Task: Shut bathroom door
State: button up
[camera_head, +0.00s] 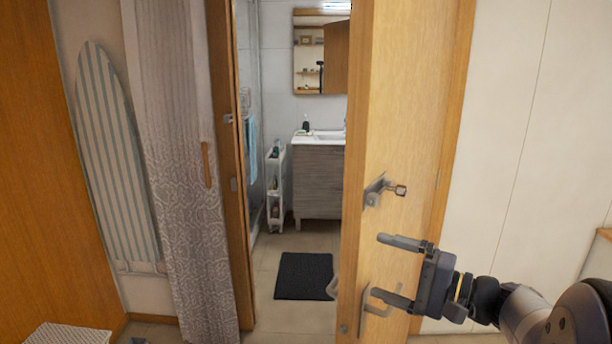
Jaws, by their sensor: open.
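The wooden bathroom door (398,110) stands partly open at the right of the doorway, its edge toward me. Nothing shows between the fingers. I cannot tell whether a finger touches the door. The door frame's left post (232,150) has a metal strike plate.
Through the doorway are a dark mat (304,276), a vanity with sink (318,180), a narrow white cart (275,190) and a mirror (320,60). A patterned curtain (185,200) and a striped ironing board (112,150) stand at left. White panels (540,120) line the right.

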aim_at(400, 52)
jog(key=j, duration=0.45)
jog(key=i+j, duration=0.15)
jog(key=j, duration=0.3)
jog(key=i+j, duration=0.2)
jog(key=j, duration=0.15)
jog(key=i+j, duration=0.2)
jog(key=j, duration=0.2)
jog(key=i+j, duration=0.5)
jog(key=i, duration=0.15)
jog(key=k+l, duration=0.3)
jog(key=i+l+u, duration=0.05)
jog(key=l, duration=0.05)
